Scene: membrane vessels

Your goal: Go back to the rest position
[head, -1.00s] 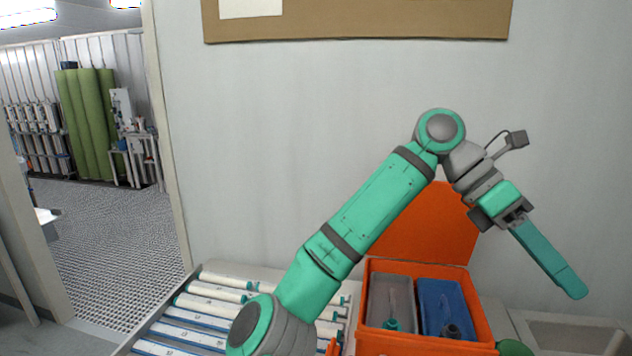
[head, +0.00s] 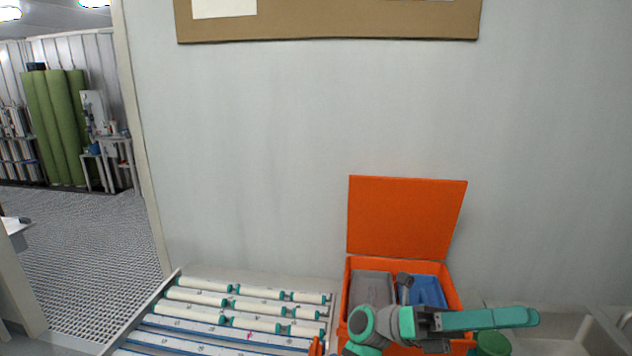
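My gripper (head: 528,317) is low at the bottom right of the head view, in front of the open orange case (head: 407,218). Its long green finger part points right, almost level, past the case's right side. It is seen side-on as one slab, so the gap between the fingers is hidden. No separate object shows in it. My wrist and its small camera cover part of the case's front and trays.
The case holds a grey tray (head: 370,288) and a blue tray (head: 428,290). White membrane tubes (head: 263,308) lie in a rack on the left. A green round thing (head: 493,343) stands under the fingers. A sink-like basin (head: 560,345) is at right.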

